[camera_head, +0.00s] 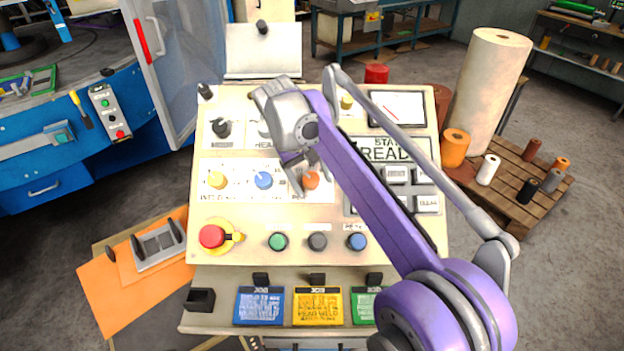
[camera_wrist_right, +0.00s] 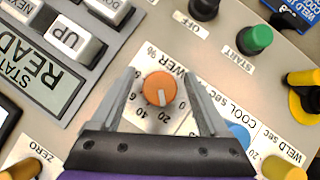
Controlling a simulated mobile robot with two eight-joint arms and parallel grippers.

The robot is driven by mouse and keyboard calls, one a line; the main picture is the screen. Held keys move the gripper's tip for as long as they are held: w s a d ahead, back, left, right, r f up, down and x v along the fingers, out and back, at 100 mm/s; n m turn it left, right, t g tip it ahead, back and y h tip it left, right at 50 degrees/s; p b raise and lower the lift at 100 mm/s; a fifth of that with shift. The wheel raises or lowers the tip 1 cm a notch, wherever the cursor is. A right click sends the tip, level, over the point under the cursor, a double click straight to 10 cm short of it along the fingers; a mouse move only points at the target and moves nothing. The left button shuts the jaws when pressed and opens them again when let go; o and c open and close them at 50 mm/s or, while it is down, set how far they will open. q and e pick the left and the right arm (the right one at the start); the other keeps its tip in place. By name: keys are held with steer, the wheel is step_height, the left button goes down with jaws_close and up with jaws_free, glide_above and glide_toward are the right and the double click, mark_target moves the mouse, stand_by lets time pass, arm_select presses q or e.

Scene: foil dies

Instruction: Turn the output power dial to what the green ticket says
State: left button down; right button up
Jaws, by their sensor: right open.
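The output power dial is an orange knob (camera_head: 312,180) on the sloping cream panel (camera_head: 202,262), labelled POWER % in the wrist view. There the knob (camera_wrist_right: 160,88) has a white pointer line aimed at about the 20 mark. My right gripper (camera_head: 301,178) is open over it. In the wrist view the right gripper's fingers (camera_wrist_right: 160,75) stand on either side of the knob, with a gap showing on each side. The green ticket (camera_head: 365,307) is at the panel's lower front, partly hidden by my right arm; its writing is too small to read. My left gripper is not in view.
A blue knob (camera_head: 263,180) and a yellow knob (camera_head: 217,180) sit left of the dial. Below are green, black and blue buttons and a red emergency stop (camera_head: 212,236). Blue (camera_head: 260,306) and yellow (camera_head: 318,306) tickets lie beside the green one. A display (camera_head: 397,107) is upper right.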

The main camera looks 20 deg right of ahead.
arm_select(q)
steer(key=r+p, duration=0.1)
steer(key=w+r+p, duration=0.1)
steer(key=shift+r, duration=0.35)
arm_select(e)
steer(key=v, duration=1.1)
steer(key=shift+f, duration=0.1)
steer(key=s+d+f+t+y, duration=0.1)
steer(key=s+d+f+t, duration=0.1)
steer(key=s+f, duration=0.6)
steer(key=s+d+f+m+t+y, duration=0.1)
steer(key=s+d+f, duration=0.1)
steer(key=s+f, duration=0.6)
steer(key=s+d+f+m+t+y, duration=0.1)
steer(key=s+d+f+t, duration=0.1)
steer(key=s+f, duration=0.6)
steer(key=shift+s+t, duration=0.3)
steer(key=shift+s, duration=0.55)
steer(key=shift+r, duration=0.1)
